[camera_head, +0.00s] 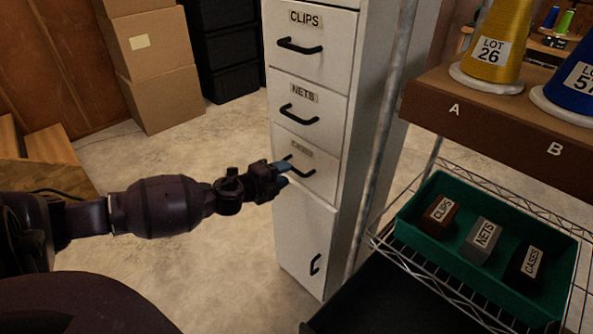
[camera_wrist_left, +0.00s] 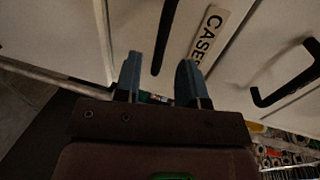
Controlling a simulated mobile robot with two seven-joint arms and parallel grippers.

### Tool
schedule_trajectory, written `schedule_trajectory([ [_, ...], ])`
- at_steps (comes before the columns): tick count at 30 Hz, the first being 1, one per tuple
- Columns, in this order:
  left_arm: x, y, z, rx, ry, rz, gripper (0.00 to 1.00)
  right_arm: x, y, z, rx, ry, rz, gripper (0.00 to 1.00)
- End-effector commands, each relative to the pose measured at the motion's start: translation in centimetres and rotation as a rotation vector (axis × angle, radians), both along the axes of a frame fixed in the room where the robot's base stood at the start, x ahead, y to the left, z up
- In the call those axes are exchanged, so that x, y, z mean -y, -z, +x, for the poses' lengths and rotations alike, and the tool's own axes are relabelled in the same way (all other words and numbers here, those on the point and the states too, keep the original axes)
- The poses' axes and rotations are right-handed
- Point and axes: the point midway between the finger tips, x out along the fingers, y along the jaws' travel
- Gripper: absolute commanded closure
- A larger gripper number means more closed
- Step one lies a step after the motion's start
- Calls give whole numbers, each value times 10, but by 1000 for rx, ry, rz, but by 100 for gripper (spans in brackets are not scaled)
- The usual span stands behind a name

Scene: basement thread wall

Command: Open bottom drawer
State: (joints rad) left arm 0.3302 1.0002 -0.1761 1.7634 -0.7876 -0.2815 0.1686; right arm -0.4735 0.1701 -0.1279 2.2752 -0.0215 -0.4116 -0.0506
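The white cabinet (camera_head: 345,150) has drawers labelled CLIPS (camera_head: 330,60), NETS (camera_head: 330,118) and CASES (camera_head: 322,180). The CASES drawer is the lowest of the three and is shut, with a black bar handle (camera_head: 303,175). My left gripper (camera_head: 283,173) is at this drawer's front, covering the left part of the handle. In the left wrist view, its two blue fingers (camera_wrist_left: 160,78) are apart and point at the handle (camera_wrist_left: 163,40), whose bar lines up with the gap between them. I cannot tell whether they touch it. My right gripper is out of view.
Below the drawers is a cabinet door (camera_head: 300,240) with an upright handle. A metal post (camera_head: 378,150) and wire shelf with a green tray (camera_head: 410,236) stand close on the right. Cardboard boxes (camera_head: 165,95) stand behind. Open floor lies left of the cabinet.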

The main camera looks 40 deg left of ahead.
Motion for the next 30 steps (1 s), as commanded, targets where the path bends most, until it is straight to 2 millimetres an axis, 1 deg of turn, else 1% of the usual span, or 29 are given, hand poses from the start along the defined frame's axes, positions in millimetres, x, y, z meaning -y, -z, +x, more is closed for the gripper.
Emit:
schedule_trajectory([
  [1,1,5,7,-4,1,2,63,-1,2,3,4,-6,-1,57],
  [4,2,8,19,-4,1,2,63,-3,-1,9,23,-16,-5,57],
  [10,3,11,37,-3,1,0,63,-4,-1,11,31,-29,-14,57],
  [16,4,10,45,-1,0,0,63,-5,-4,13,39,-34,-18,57],
  [24,4,10,45,0,0,0,63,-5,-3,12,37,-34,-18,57],
  [29,4,10,45,0,0,0,87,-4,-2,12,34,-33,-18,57],
  [30,4,10,45,0,0,0,93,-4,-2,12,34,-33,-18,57],
])
